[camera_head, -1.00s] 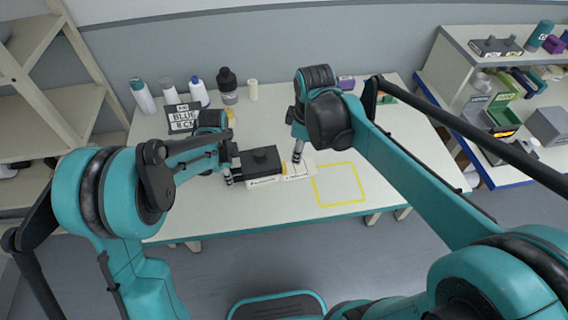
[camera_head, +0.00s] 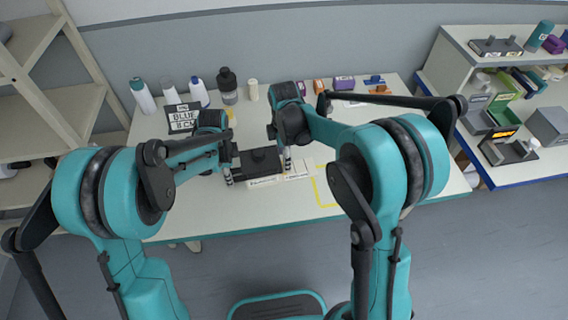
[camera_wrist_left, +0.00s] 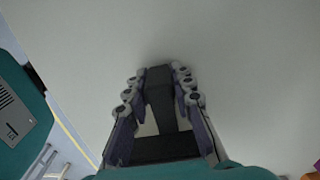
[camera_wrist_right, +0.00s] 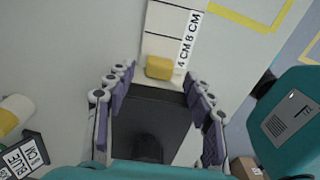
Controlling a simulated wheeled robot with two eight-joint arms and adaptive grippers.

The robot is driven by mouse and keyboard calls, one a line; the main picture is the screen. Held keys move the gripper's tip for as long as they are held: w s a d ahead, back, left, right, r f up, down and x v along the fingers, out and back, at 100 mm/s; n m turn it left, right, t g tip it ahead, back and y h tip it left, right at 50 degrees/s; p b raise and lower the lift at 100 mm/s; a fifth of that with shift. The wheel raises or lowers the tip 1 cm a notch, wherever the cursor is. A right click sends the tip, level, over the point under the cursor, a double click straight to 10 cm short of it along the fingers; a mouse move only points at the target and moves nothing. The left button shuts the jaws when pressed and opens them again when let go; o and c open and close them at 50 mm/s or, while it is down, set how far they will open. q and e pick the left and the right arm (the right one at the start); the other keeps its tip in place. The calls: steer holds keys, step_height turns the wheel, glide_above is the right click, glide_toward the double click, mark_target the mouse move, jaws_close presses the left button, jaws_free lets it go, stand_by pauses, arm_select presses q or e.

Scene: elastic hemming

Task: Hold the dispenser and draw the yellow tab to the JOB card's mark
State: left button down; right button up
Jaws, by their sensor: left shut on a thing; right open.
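The black dispenser (camera_head: 257,162) lies on the table. My left gripper (camera_head: 229,172) is at its left side; in the left wrist view its fingers (camera_wrist_left: 156,88) are shut on a dark part of the dispenser (camera_wrist_left: 160,110). My right gripper (camera_head: 287,160) is at the dispenser's right end. In the right wrist view its open fingers (camera_wrist_right: 163,78) stand either side of the yellow tab (camera_wrist_right: 159,68), apart from it. The tab is at the dispenser's edge, before a white scale (camera_wrist_right: 188,40) marked 4 CM and 8 CM. The JOB card (camera_head: 183,120) reads BLUE 8 CM.
A yellow outline (camera_head: 322,188) on the table lies right of the scale, partly hidden by my right arm. Several bottles (camera_head: 199,92) stand at the back left. Small coloured items (camera_head: 344,83) line the back right edge. A shelf unit (camera_head: 497,165) stands at far right.

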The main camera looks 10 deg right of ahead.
mark_target(307, 166)
steer(key=shift+f, duration=1.9)
jaws_close()
steer(key=d, duration=0.8)
steer(key=shift+w, duration=0.3)
jaws_free()
steer(key=shift+r, duration=0.1)
